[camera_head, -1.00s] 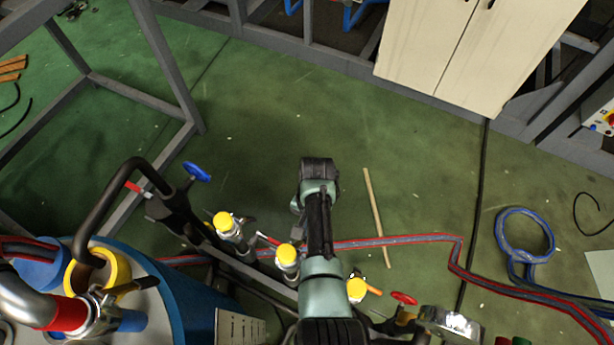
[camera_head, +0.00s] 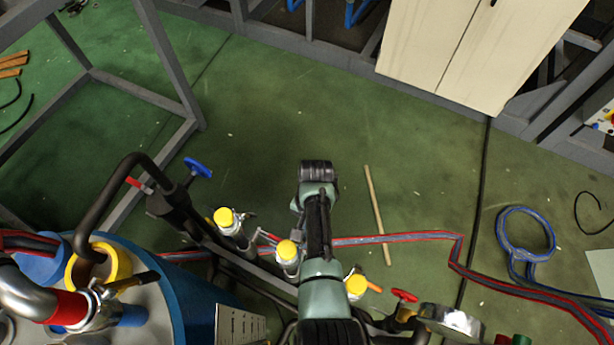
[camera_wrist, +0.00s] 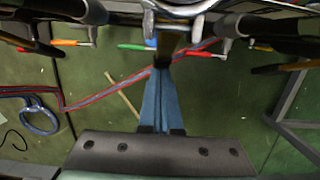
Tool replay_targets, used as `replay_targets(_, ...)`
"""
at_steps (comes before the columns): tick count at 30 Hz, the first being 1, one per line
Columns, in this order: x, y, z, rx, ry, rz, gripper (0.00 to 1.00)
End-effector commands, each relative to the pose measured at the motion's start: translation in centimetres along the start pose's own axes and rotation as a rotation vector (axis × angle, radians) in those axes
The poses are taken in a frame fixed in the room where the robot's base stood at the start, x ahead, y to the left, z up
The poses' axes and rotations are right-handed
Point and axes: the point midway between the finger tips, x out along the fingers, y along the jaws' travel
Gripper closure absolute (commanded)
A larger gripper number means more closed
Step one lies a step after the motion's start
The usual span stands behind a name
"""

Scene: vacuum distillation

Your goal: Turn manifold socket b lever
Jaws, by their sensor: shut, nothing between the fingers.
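Several coloured lever handles show along the manifold in the wrist view: an orange one (camera_wrist: 65,42), a green one (camera_wrist: 134,47), a red one (camera_wrist: 190,49) and a yellow-orange one (camera_wrist: 262,48). No label is readable, so I cannot tell which belongs to socket b. My gripper (camera_wrist: 163,68) has its blue fingers together and empty, with the tips between the green and red handles, close to the manifold. Contact cannot be made out. In the head view my arm hides the gripper and part of the manifold; the red handle (camera_head: 268,238) shows left of the arm.
Yellow-capped sockets (camera_head: 224,218) line the manifold on both sides of my arm. A blue vessel (camera_head: 178,290) stands left, and a gauge (camera_head: 450,321) and red valve wheel (camera_head: 404,296) stand right. Hoses and a wooden stick (camera_head: 375,215) lie on the open green floor (camera_head: 260,120).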

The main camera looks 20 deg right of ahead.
Motion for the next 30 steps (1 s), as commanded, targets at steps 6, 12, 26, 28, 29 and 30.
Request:
replay_targets(6, -2.7, -0.1, 0.0, 0.000, 0.004, -0.002, 1.00)
replay_targets(12, -7.3, -0.1, -0.1, 0.000, 0.004, -0.002, 1.00)
replay_targets(26, -12.9, 0.0, 0.0, 0.000, 0.001, -0.001, 1.00)
replay_targets(28, -12.9, 0.0, 0.0, 0.000, 0.000, 0.000, 1.00)
replay_targets(29, -12.9, 0.0, 0.0, 0.000, 0.000, 0.000, 1.00)
replay_targets(30, -12.9, 0.0, 0.0, 0.000, 0.000, 0.000, 1.00)
